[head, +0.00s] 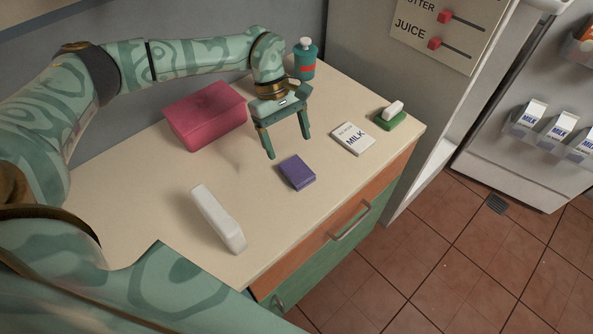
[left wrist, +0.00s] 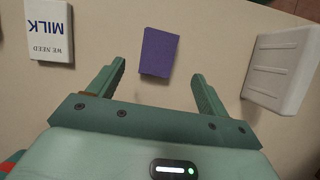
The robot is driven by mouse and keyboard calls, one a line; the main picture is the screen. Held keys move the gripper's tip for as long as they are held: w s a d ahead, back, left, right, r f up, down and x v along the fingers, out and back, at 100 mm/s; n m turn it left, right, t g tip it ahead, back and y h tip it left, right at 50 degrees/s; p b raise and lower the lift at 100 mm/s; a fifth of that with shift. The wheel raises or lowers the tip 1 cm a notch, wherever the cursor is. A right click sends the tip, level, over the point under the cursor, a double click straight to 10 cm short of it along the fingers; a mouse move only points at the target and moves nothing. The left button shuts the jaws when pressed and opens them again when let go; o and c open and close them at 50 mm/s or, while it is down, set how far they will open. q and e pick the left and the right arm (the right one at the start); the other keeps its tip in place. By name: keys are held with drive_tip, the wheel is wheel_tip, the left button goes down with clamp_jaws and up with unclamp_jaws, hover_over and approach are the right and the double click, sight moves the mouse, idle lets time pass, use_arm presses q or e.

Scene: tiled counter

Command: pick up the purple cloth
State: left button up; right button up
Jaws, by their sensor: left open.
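The purple cloth (head: 297,173) is a small folded block lying flat on the counter, right of the white bottle-like object. My left gripper (head: 288,147) is open and empty above the counter, a little behind the cloth. In the left wrist view the cloth (left wrist: 159,52) lies ahead of the gap between the two open fingers (left wrist: 162,80), apart from both. My right gripper does not show in either view.
The counter's front edge is close to the cloth.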

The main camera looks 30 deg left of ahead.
sight(297, 169)
use_arm(q)
drive_tip(key=x, duration=0.4)
drive_tip(key=b+x, duration=0.1)
drive_tip(key=x, duration=0.2)
drive_tip(key=shift+w+f, duration=0.15)
drive_tip(key=shift+f, duration=0.3)
drive_tip(key=shift+r, duration=0.1)
drive_tip(key=c, duration=1.1)
